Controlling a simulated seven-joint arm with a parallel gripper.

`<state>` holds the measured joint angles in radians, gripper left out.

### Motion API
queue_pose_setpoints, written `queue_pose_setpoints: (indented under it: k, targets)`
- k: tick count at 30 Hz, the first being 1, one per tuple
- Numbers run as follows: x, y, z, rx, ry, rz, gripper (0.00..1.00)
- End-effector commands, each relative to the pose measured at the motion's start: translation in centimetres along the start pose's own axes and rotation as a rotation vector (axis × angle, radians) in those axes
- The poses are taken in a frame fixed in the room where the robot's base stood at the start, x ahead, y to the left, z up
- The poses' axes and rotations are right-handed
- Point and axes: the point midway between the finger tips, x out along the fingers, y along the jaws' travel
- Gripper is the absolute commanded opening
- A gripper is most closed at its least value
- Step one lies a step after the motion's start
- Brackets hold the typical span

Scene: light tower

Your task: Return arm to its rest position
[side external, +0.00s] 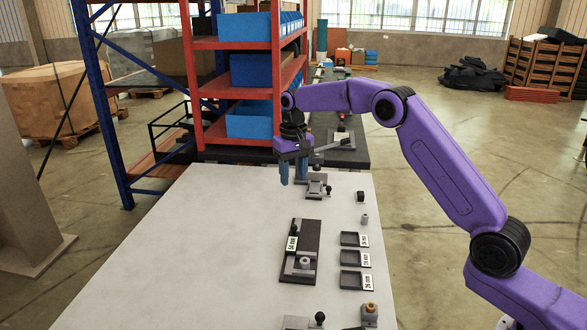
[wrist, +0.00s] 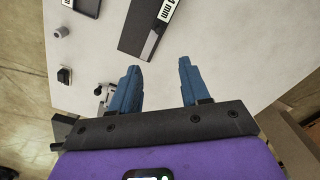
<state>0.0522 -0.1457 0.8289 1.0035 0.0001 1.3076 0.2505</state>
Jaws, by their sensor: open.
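My gripper (side external: 293,170) hangs over the far end of the white table (side external: 170,262) in the side view, its blue fingers pointing down. In the wrist view my gripper (wrist: 162,85) shows two blue fingers spread apart with nothing between them. A dark fixture plate (side external: 301,251) with a "34 mm" label lies on the table, nearer the camera than the gripper. Part of it shows in the wrist view (wrist: 146,30). A small grey device with a black knob (side external: 316,186) stands just right of the fingers in the side view.
Three small black trays (side external: 354,260) with labels line the table's right side. A grey cylinder (side external: 365,221) and a black piece (side external: 361,197) stand beyond them. A red shelf with blue bins (side external: 249,121) rises behind the gripper. The table's left half is clear.

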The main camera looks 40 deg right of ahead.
Motion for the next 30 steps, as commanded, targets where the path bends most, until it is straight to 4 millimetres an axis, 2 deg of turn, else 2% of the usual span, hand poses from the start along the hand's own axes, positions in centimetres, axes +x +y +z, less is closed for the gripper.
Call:
queue_pose_setpoints:
  k: [6,16,19,23,30]
  targets:
    - [-1.4,0.0,0.0,0.0,0.001,0.0,0.46]
    - [-1.5,0.0,0.1,-0.002,0.0,0.0,0.46]
    - [-1.8,-0.6,0.6,-0.024,0.001,0.0,0.46]
    - [-2.7,-2.3,2.8,-0.1,0.003,-0.001,0.46]
    - [-4.6,-5.7,10.1,-0.311,0.008,-0.004,0.46]
